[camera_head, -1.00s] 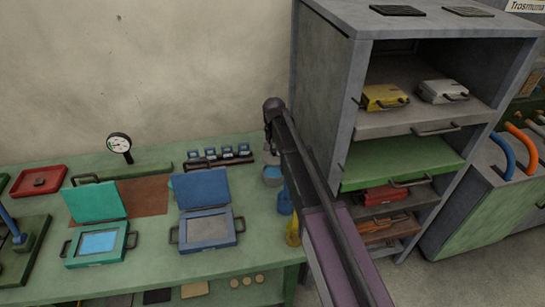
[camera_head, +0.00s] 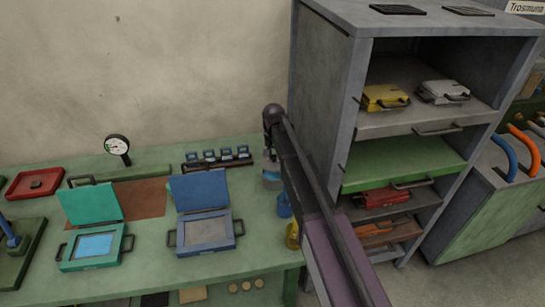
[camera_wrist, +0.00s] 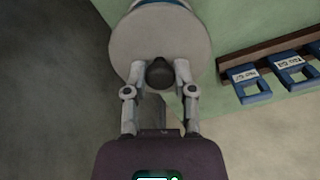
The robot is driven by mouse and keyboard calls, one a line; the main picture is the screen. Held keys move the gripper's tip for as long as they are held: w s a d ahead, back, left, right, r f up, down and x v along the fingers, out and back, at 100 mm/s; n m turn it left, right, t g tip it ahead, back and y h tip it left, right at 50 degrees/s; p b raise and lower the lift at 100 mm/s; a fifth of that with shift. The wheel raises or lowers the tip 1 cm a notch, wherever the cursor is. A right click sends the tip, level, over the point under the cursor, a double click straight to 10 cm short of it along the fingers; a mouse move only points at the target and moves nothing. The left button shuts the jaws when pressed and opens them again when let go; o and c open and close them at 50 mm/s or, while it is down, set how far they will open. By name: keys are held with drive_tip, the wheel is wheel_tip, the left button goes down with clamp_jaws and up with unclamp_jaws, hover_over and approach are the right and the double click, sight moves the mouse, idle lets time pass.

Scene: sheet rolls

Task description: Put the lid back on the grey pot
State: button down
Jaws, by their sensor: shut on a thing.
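In the wrist view my gripper (camera_wrist: 159,72) is shut on the dark round knob of a pale grey disc-shaped lid (camera_wrist: 128,45). The knob sits between the two fingertips. A pale rim with some blue (camera_wrist: 163,3) shows past the lid's far edge, partly covered by it. In the head view a small grey pot with blue in it (camera_head: 271,179) stands at the right end of the green table, beside the cabinet. My arm covers much of the gripper there. I cannot tell whether the lid touches the pot.
A blue cup (camera_head: 284,206) and a yellow bottle (camera_head: 292,235) stand in front of the pot, near my arm. A rack of blue tags (camera_head: 218,158) lies left of it. The tall grey cabinet (camera_head: 325,90) rises close on the right. Open teal (camera_head: 95,248) and blue (camera_head: 208,232) cases lie left.

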sight(273, 163)
drive_tip(key=shift+f+b, duration=1.95)
drive_tip(key=shift+f, duration=0.3)
drive_tip(key=shift+f, duration=0.15)
idle(0.8)
drive_tip(key=shift+c, duration=1.8)
unclamp_jaws()
drive_tip(key=o, duration=0.4)
drive_tip(key=shift+c, duration=0.2)
drive_tip(key=shift+r+p, duration=3.3)
drive_tip(key=shift+r, duration=0.2)
